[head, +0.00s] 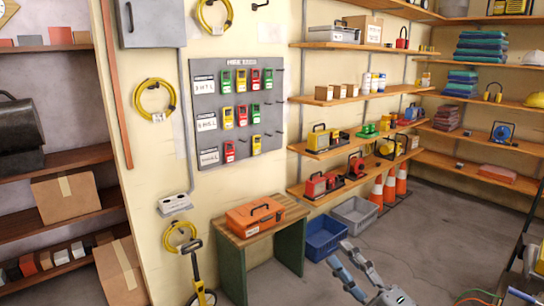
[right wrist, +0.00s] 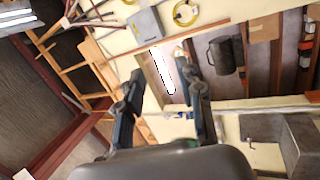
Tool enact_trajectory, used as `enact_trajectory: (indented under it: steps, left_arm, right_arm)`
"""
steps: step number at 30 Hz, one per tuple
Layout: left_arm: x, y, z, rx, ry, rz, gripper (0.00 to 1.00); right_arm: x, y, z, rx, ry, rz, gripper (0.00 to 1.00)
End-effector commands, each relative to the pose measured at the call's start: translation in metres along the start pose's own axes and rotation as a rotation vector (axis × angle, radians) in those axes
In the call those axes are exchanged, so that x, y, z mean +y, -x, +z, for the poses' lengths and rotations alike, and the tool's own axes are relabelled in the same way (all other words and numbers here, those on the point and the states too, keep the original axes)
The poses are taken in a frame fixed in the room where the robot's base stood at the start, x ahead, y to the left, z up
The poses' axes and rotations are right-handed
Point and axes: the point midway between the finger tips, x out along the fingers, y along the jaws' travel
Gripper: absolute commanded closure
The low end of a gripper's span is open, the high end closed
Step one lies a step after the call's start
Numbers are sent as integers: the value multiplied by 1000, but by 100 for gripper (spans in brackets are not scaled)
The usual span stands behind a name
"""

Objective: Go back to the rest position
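My right gripper (head: 341,254) shows at the bottom of the head view, right of centre, with its two fingers pointing up and to the left. The fingers stand apart with nothing between them. In the right wrist view the same gripper (right wrist: 160,64) shows two dark blue-grey fingers, spread wide and empty. It touches nothing that I can see. My left gripper is in neither view.
A wooden-topped bench (head: 285,216) with an orange toolbox (head: 254,216) stands near the wall. Blue (head: 324,238) and grey (head: 355,214) crates and orange cones (head: 389,187) sit on the floor beyond my right gripper.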

Motion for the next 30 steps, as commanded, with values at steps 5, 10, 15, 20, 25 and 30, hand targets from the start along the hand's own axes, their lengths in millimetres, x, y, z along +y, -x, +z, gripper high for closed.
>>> enact_trajectory:
  steps: [5,10,15,20,25,30]
  left_arm:
    - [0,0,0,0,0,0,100]
    - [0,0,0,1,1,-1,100]
    - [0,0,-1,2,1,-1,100]
    - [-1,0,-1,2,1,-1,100]
    - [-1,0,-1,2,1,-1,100]
    - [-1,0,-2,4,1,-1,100]
  right_arm:
    - [-56,56,48,-472,-409,-92,63]
    - [-131,149,55,-909,-758,-272,63]
    - [-182,232,23,-1224,-993,-462,63]
    - [-204,287,-13,-1417,-1127,-606,63]
    - [-213,333,-53,-1576,-1233,-747,63]
    - [-246,349,-57,-1629,-1254,-804,63]
